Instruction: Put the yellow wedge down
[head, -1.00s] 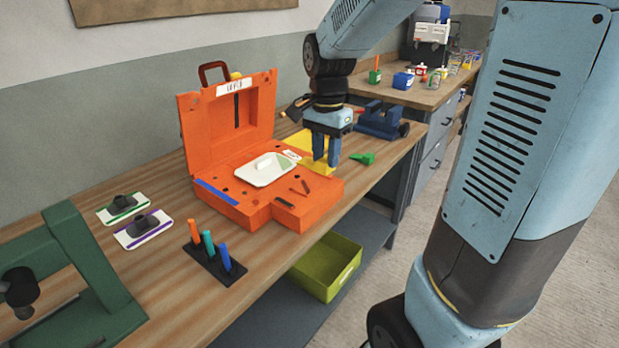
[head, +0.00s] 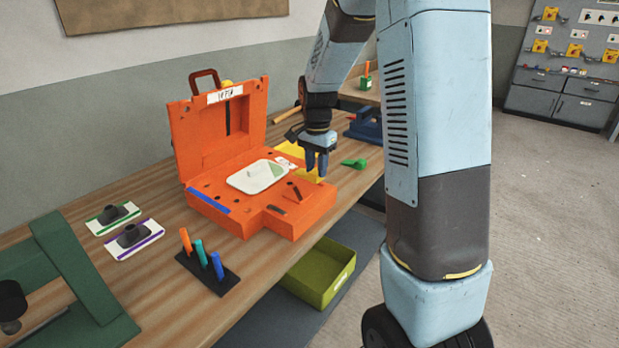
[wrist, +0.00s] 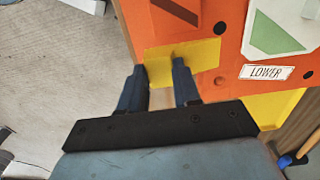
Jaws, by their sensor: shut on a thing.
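My gripper (head: 317,166) points down at the right edge of the open orange case (head: 218,140). In the wrist view my gripper (wrist: 160,70) is shut on the yellow wedge (wrist: 203,57). The wedge lies between the fingers and sticks out to the right, over the orange case edge (wrist: 228,70). I cannot tell whether it touches the case.
A white plate (head: 243,181) with a green triangle lies in the case, near a "LOWER" label (wrist: 267,72). A green object (head: 354,163) and blue vise-like tool (head: 366,126) lie to the right. A green bin (head: 318,278) is below the bench.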

